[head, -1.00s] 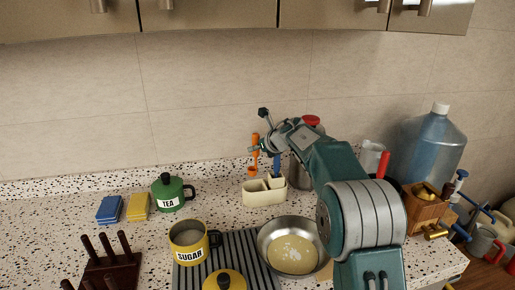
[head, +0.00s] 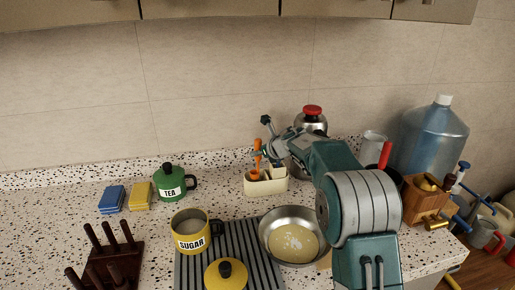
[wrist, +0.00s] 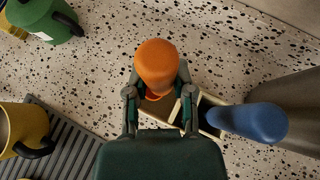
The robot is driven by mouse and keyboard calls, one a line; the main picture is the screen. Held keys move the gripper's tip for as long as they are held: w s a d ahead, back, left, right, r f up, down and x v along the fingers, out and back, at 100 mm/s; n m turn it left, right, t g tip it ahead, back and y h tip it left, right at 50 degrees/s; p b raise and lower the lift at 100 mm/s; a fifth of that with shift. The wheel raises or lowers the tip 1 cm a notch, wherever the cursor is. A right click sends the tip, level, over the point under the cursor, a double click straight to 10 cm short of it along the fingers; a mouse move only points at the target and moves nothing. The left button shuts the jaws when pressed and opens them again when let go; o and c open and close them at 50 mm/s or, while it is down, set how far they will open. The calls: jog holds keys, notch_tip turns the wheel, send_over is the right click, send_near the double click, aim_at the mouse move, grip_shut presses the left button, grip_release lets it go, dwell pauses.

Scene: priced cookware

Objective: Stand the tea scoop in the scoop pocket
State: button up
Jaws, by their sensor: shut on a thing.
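The tea scoop, taken to be the orange-handled tool (head: 257,160), is upright in my gripper (head: 264,151). The wrist view shows its thick orange handle (wrist: 157,65) between the two fingers (wrist: 157,97). The cream holder (head: 265,186) with compartments stands on the counter directly below. The scoop's lower end is at the holder's left compartment; the head view shows it at the rim. I cannot tell how deep it reaches or whether it touches the bottom. A blue-handled tool (wrist: 250,122) stands in the compartment to the right.
A frying pan (head: 291,235) and sugar pot (head: 191,232) are in front. The green tea pot (head: 170,184) is left. Counter between tea pot and holder is clear.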

aim_at(259, 160)
jog(key=shift+d+f, duration=0.25)
jog(key=shift+f, duration=0.45)
jog(key=shift+a+f, duration=0.15)
jog(key=shift+f, duration=0.55)
jog(key=shift+a+f, duration=0.1)
jog(key=shift+f, duration=0.6)
jog(key=shift+d+f, duration=0.1)
jog(key=shift+f, duration=0.25)
jog(key=o, duration=1)
jog(key=shift+c, duration=0.2)
jog(key=v, duration=1.1)
jog(key=shift+s+d+r, duration=0.2)
jog(key=shift+s, duration=0.1)
